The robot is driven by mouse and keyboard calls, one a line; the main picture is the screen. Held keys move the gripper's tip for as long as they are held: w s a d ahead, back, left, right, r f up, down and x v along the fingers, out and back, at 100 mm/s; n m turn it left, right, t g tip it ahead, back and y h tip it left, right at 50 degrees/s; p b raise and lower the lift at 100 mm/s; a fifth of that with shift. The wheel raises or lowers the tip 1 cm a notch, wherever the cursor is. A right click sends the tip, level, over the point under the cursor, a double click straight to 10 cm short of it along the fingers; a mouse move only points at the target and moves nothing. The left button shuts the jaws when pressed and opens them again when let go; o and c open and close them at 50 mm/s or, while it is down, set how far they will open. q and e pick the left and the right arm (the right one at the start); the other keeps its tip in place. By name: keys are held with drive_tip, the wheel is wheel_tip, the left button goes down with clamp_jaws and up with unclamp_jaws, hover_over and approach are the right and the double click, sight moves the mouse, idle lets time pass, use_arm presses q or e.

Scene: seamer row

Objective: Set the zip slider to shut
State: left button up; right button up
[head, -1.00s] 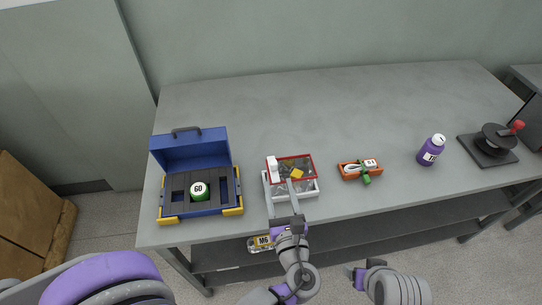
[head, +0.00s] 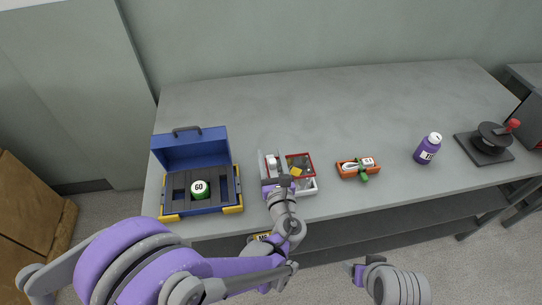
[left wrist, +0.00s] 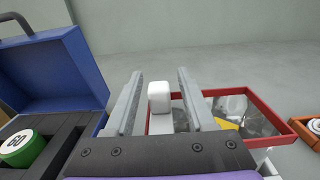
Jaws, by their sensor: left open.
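A small white block, which looks like the zip slider (left wrist: 159,97), stands at the left end of a red-framed clear pouch (left wrist: 258,91). The pouch (head: 312,164) lies on a white holder (head: 307,187) near the table's front edge, with grey and yellow items visible inside. My left gripper (left wrist: 160,76) is open, its two fingers on either side of the white block, with gaps showing between block and fingers. In the head view the left gripper (head: 273,157) partly covers the pouch's left end. My right gripper (head: 358,275) is low at the bottom right, away from the table; its jaws are unclear.
A blue open case (head: 190,148) with a green "60" object (head: 199,189) stands close on the left. An orange tray (head: 346,172) sits right of the pouch. Farther right are a purple bottle (head: 428,149) and a dark machine with a red knob (head: 513,124). The table's back is clear.

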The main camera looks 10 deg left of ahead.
use_arm(q)
clamp_jaws()
idle(1.3)
